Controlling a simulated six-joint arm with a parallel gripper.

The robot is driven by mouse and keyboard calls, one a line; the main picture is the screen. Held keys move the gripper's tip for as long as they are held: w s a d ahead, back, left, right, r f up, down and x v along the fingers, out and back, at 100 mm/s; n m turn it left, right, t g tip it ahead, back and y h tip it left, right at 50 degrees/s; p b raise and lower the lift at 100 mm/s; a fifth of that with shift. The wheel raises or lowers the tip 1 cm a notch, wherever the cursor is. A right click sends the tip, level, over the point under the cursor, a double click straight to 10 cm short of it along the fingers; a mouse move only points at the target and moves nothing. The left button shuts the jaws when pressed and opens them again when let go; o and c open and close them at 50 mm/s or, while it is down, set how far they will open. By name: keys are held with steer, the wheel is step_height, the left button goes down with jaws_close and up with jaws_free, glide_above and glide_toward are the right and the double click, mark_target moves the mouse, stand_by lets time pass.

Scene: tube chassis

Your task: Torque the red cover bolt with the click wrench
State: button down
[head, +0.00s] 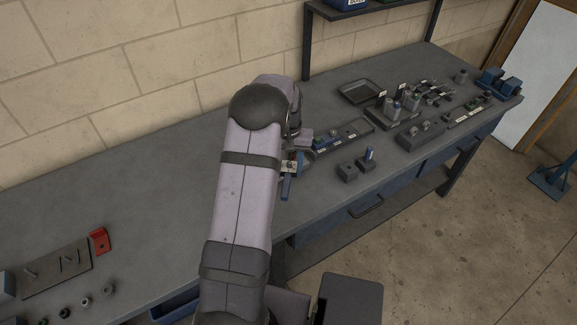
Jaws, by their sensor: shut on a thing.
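My gripper (293,160) is over the middle of the workbench, partly hidden behind my own arm. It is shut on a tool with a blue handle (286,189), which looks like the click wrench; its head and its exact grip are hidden. A red block (100,241) sits at the left of the bench, beside a grey plate (57,268) with small metal parts on it. I cannot make out a red cover bolt at this size. The gripper is well to the right of the red block and apart from it.
Right of my gripper are a long tray (341,139), two dark blocks (347,172), an empty black tray (361,92) and several small parts. Several small round parts (86,302) stand at the front left. A shelf post (306,45) rises behind. The bench's left middle (150,190) is clear.

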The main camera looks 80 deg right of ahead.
steer(key=shift+f+b, duration=0.6)
steer(key=shift+f, duration=0.35)
steer(key=c, duration=0.9)
jaws_free()
